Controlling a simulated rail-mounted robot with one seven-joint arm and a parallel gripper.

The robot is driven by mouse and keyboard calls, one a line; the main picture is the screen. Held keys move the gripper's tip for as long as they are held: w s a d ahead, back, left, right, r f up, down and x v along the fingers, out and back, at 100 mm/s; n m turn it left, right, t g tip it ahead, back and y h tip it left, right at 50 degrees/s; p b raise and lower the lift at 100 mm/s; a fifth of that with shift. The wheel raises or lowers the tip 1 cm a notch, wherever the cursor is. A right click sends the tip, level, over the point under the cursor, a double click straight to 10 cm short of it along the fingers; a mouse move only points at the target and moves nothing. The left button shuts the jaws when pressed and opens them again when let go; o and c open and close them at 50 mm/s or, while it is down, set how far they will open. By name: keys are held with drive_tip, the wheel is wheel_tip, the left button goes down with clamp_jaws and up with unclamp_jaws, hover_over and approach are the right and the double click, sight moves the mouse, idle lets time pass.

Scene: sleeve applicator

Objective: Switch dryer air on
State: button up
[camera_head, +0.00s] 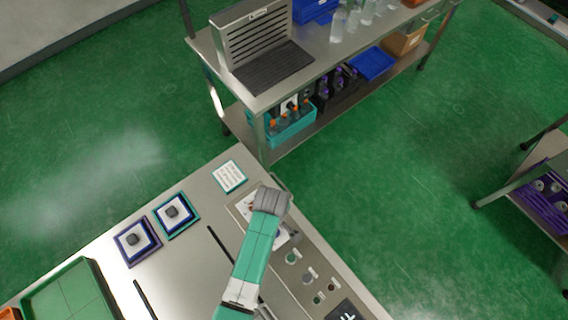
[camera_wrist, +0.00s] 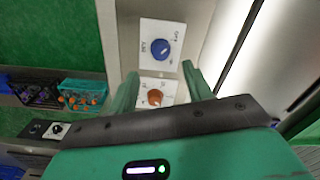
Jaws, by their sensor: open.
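In the wrist view, a blue round knob (camera_wrist: 161,49) sits on a white plate marked with what looks like AIR and other lettering too small to read surely. An orange-red knob (camera_wrist: 155,97) sits on a second white plate closer to my gripper's palm. My gripper (camera_wrist: 160,70) is open and empty, its two green fingers spread on either side of the plates. The blue knob lies just beyond the fingertips. In the head view, my arm covers most of these knobs on the bench panel (camera_head: 312,291), and the fingers are hidden.
More knobs and buttons (camera_head: 291,257) line the panel. Two square trays with dark blocks (camera_head: 134,240) and a green tray (camera_head: 70,295) lie on the bench. A teal crate of bottles (camera_head: 291,132) is on the shelf behind. Green floor separates the benches.

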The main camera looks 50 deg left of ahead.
wheel_tip(320, 180, down, 8)
drive_tip(key=shift+s+r+b, duration=0.1)
drive_tip(key=shift+r+b, duration=0.1)
drive_tip(key=shift+b, duration=0.4)
drive_tip(key=c, duration=1)
